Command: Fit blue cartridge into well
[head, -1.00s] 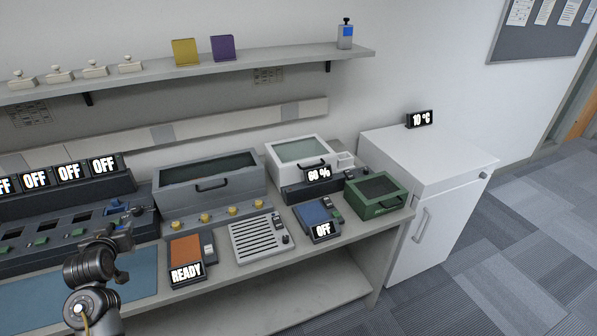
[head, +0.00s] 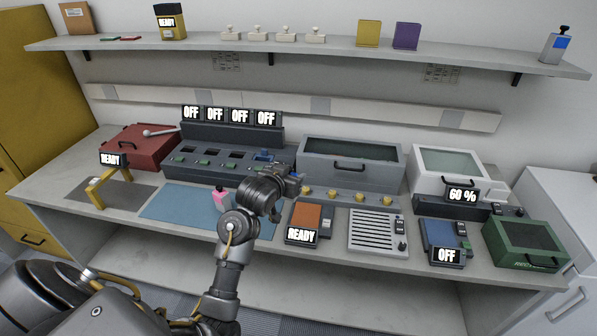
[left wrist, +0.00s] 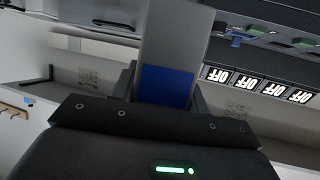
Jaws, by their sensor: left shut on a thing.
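My left gripper (head: 292,181) is shut on a grey block with a blue face, seen between the fingers in the left wrist view (left wrist: 166,85); it looks like the blue cartridge. In the head view, the gripper largely hides it. The gripper is in front of the right end of a dark rack (head: 205,137) with several dark recesses, which look like wells, under displays reading OFF. A small blue part (head: 264,155) is at the rightmost recess; it also shows in the left wrist view (left wrist: 237,41). My right gripper is not in view.
Right of the rack stands a grey lidded box (head: 350,175) with yellow knobs. An orange-topped READY device (head: 307,217) is close in front of the gripper. A shelf (head: 330,52) runs above.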

